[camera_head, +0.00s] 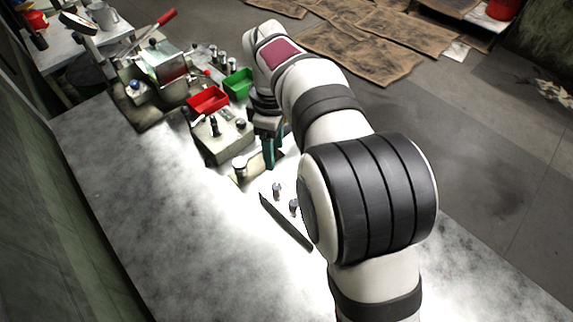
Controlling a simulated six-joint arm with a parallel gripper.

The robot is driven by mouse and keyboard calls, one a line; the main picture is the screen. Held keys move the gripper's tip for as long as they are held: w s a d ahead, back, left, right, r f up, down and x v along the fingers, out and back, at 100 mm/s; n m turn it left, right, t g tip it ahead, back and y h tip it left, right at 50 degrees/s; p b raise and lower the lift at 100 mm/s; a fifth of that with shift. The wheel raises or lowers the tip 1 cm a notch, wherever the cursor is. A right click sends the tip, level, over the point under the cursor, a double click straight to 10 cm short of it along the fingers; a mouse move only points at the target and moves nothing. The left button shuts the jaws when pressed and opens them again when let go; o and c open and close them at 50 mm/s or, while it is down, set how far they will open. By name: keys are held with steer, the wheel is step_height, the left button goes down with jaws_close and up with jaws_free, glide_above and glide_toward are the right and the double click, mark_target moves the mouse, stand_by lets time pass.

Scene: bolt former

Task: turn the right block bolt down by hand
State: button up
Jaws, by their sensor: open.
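A pale grey block (212,152) stands on the bright bench, left of my gripper. On its top are a dark upright bolt (214,126) at the left and a small metallic bolt head (240,124) at the right. My gripper (272,157) points down with teal fingers, open, just right of the block. It appears apart from the right bolt, though depth is hard to judge from this single view. No object shows between the fingers. My arm hides the area behind and right of the gripper.
A metal cylinder (239,167) stands at the block's front. Two small metal pieces (277,190) and a dark flat bar (285,223) lie nearer. Red (207,99) and green (238,84) bins and a machine with a red lever (166,17) are behind. The bench's left front is clear.

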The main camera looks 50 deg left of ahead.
mark_target(276, 186)
step_height(276, 186, down, 12)
steer(key=shift+f, duration=0.15)
steer(key=shift+c, duration=0.2)
jaws_close()
